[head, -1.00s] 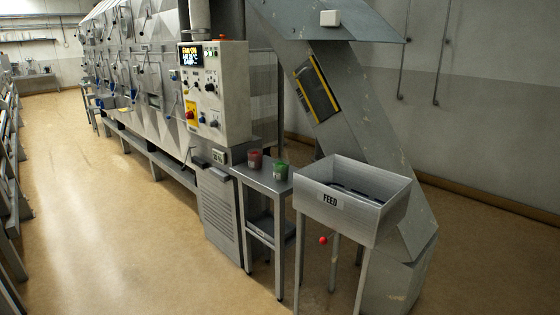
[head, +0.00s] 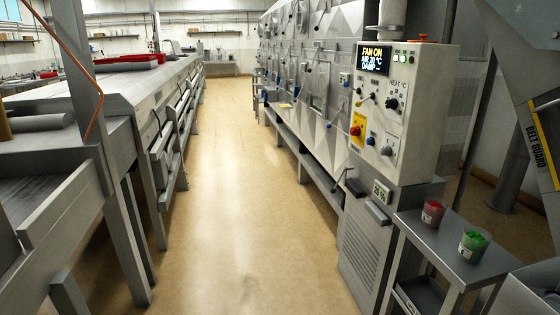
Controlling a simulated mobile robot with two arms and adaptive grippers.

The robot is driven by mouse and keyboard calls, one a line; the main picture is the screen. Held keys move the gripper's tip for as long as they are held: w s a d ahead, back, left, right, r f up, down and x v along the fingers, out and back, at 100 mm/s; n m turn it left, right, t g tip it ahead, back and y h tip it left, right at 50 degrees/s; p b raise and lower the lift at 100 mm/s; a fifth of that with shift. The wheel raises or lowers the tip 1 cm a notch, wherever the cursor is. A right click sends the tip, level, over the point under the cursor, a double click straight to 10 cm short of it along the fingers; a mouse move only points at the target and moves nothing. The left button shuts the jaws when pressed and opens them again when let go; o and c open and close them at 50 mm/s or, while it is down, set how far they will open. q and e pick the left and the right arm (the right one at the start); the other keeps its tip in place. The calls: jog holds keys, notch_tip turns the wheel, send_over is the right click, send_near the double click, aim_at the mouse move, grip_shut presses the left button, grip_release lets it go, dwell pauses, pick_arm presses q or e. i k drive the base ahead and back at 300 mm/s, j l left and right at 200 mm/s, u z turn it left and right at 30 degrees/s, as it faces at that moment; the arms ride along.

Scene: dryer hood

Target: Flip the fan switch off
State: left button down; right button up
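The control panel (head: 408,130) is a pale box at the right, on the near end of the dryer. Its display (head: 374,57) reads "FAN ON" in yellow, with air at about 20 °C and a damp line below. Small toggle-like levers (head: 361,98) sit under the display, left of a black knob (head: 391,103) by a "HEAT °C" label. Lower down are a red button on yellow (head: 357,128), a blue button (head: 371,141) and another knob (head: 388,150). The labels are too small to tell which is the fan switch. Neither gripper is in view.
A small metal table (head: 456,251) with red (head: 433,211) and green (head: 473,245) cups stands right of the panel's base. A long printing table (head: 120,100) lines the left. The aisle floor (head: 235,190) between is clear. A belt guard (head: 542,145) is at far right.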

aim_at(345, 84)
jog(key=i+j+z, duration=0.15)
jog(key=i, duration=0.35)
jog(key=i+j+z, duration=0.15)
jog(key=i, duration=0.35)
jog(key=i+j+z, duration=0.2)
jog(key=z, duration=0.15)
jog(key=i+j+z, duration=0.6)
jog(key=z, duration=0.15)
jog(key=i+j+z, duration=0.15)
jog(key=j+z, duration=0.25)
jog(key=i+j+z, duration=0.1)
jog(key=j+z, duration=0.25)
jog(key=j, duration=0.2)
jog(key=i+j+z, duration=0.1)
jog(key=j+z, duration=0.2)
jog(key=j, duration=0.55)
